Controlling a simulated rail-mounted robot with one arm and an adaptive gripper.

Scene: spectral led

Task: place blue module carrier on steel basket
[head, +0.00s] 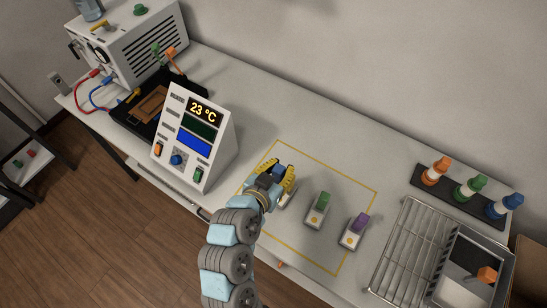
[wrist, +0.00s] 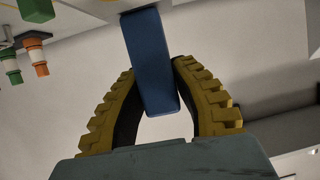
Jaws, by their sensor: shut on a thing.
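The blue module carrier shows its blue upright block (wrist: 150,60) between the yellow-ribbed fingers in the wrist view. In the head view only a little of its blue block (head: 279,171) and pale base (head: 289,196) shows, partly hidden by my gripper (head: 280,180). My gripper is shut on the blue block, over the left part of the yellow outlined area; I cannot tell whether the base touches the table. The fingers also show in the wrist view (wrist: 155,68). The steel basket (head: 405,252), a wire rack, stands at the table's right end, apart from my gripper.
A green carrier (head: 319,210) and a purple carrier (head: 355,232) stand right of my gripper, towards the basket. A black strip (head: 461,204) with orange, green and blue pieces lies behind the basket. A white display box (head: 193,137) stands to the left.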

